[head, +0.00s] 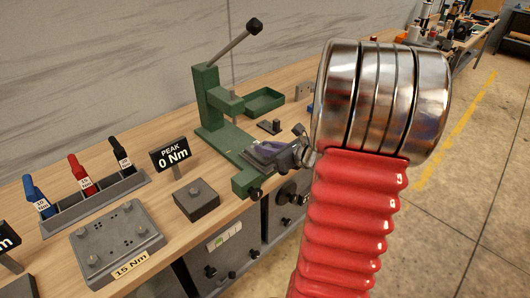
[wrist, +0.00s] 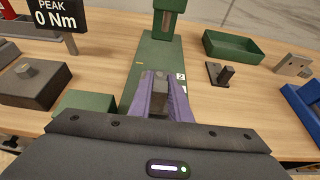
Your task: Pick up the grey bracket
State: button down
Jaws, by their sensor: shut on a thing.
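My gripper (wrist: 160,88) has purple fingers and is shut on a grey piece (wrist: 159,98), over the green base of the press (wrist: 157,54). Only the top and near side of the piece show between the fingers; its full shape is hidden. In the head view my gripper (head: 268,152) is at the press base, and the piece cannot be made out there. A flat grey bracket-like part with holes (wrist: 293,66) stands apart on the bench at the right. It also shows behind the green tray in the head view (head: 304,91).
A dark plate with a post (wrist: 220,73) lies right of the press, near a green tray (wrist: 243,46). A blue bin (wrist: 303,107) is at the far right. The "0 Nm" display (head: 171,156) and a dark block (head: 196,201) stand left of the press.

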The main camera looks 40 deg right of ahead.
notch_tip(320, 180, up, 9)
jog(key=shift+f, duration=0.15)
jog(key=shift+a, duration=0.15)
dwell(0.6)
